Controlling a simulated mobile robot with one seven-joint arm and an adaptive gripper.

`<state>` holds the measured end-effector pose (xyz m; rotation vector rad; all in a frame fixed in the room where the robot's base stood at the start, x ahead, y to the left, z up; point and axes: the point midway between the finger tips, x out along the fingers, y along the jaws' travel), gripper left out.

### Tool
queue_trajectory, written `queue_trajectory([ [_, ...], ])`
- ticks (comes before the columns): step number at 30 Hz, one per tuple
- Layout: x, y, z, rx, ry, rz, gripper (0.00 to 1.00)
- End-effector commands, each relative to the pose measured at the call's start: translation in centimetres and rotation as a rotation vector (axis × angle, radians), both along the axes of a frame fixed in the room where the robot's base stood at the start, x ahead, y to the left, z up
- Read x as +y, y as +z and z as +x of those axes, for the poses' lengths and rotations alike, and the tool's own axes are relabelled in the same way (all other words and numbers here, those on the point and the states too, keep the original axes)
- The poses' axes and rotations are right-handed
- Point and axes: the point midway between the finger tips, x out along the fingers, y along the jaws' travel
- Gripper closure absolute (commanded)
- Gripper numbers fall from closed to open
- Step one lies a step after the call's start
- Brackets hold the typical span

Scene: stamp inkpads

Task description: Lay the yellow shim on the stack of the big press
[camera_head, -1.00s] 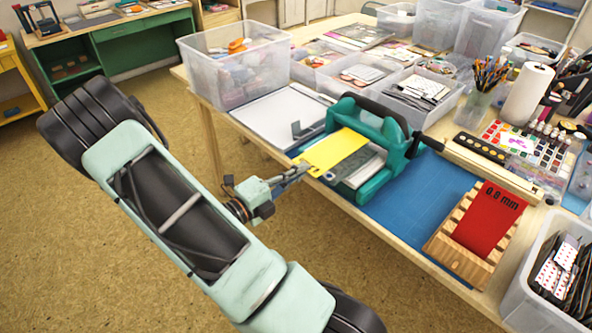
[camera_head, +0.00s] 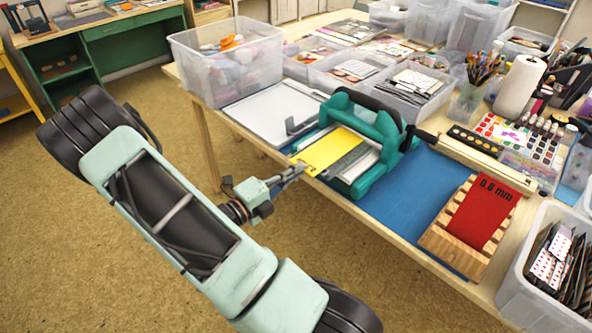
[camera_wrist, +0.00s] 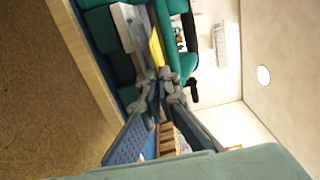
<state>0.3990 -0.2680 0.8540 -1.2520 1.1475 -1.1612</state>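The big press (camera_head: 383,160) is teal with a black top bar and stands on the blue mat (camera_head: 418,190). Its bed carries a flat stack (camera_head: 352,165) of grey and pale layers. The yellow shim (camera_head: 326,151) is a thin flat plate over the left part of this stack, reaching under the press frame. Whether it touches the stack I cannot tell. My gripper (camera_head: 303,168) is shut on the shim's near edge at the table's front. In the wrist view, the fingers converge (camera_wrist: 158,85) at the yellow shim (camera_wrist: 156,47).
A wooden rack (camera_head: 460,245) with a red 0.8 mm plate (camera_head: 484,212) stands right on the mat. A white tray (camera_head: 275,110) lies left behind the press. A clear bin (camera_head: 228,72) stands at the table's left corner. Another bin (camera_head: 545,285) stands at the right.

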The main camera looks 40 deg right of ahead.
Motion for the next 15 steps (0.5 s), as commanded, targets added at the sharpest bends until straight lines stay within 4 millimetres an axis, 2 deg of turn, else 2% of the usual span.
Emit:
queue_trajectory([
  [6, -0.19, -0.89, 0.02, 0.0, 0.0, 0.0, 1.0],
  [15, -0.19, -0.85, 0.02, -0.001, 0.0, 0.0, 1.0],
])
